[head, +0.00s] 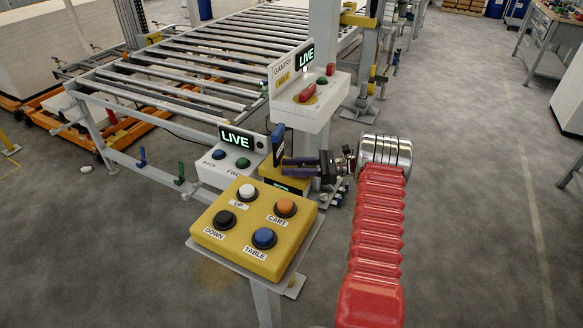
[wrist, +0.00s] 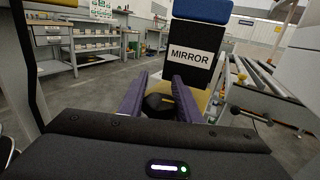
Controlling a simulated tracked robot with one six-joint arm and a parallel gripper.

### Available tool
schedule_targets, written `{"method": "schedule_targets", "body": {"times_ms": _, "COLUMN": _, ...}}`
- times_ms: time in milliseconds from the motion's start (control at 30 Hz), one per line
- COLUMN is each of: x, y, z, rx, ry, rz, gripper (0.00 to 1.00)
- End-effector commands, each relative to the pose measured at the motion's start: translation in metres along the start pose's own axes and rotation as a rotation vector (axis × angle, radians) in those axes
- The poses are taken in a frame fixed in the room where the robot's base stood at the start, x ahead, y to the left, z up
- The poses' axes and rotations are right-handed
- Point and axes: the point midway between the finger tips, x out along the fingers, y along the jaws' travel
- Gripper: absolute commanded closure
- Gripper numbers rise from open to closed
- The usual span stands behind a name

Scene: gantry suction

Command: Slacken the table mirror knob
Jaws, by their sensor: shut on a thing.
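My gripper (head: 288,166) has purple fingers and reaches left toward a dark upright plate with a blue top (head: 277,140), behind the yellow button box. In the wrist view the plate carries a white MIRROR label (wrist: 192,56). A black rounded knob (wrist: 157,103) sits between my purple fingers (wrist: 159,82), below the label. My gripper is shut on this knob. In the head view the fingers hide the knob.
The yellow box (head: 237,246) with UP, DOWN, CART and TABLE buttons stands close in front. A LIVE panel (head: 225,163) with BACK and FWD buttons is left. The GANTRY box (head: 322,117) stands just behind my gripper. A roller table (head: 200,65) extends behind. Floor on the right is clear.

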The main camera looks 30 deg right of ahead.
Motion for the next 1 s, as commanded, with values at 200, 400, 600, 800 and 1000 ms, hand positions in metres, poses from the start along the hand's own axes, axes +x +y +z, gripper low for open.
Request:
{"method": "schedule_targets", "body": {"times_ms": 200, "x": 0.0, "y": -0.001, "z": 0.001, "rx": -0.001, "ry": -0.001, "rz": -0.003, "gripper": 0.64}}
{"method": "schedule_targets", "body": {"times_ms": 400, "x": 0.0, "y": -0.001, "z": 0.0, "rx": -0.001, "ry": 0.0, "rz": -0.003, "gripper": 0.51}}
{"method": "schedule_targets", "body": {"times_ms": 600, "x": 0.0, "y": 0.0, "z": 0.0, "rx": -0.001, "ry": 0.0, "rz": -0.002, "gripper": 0.51}}
{"method": "schedule_targets", "body": {"times_ms": 800, "x": -0.009, "y": -0.001, "z": 0.0, "rx": -0.001, "ry": 0.0, "rz": -0.004, "gripper": 0.51}}
{"method": "schedule_targets", "body": {"times_ms": 1000, "x": -0.035, "y": -0.001, "z": 0.0, "rx": -0.002, "ry": -0.001, "rz": -0.006, "gripper": 0.51}}
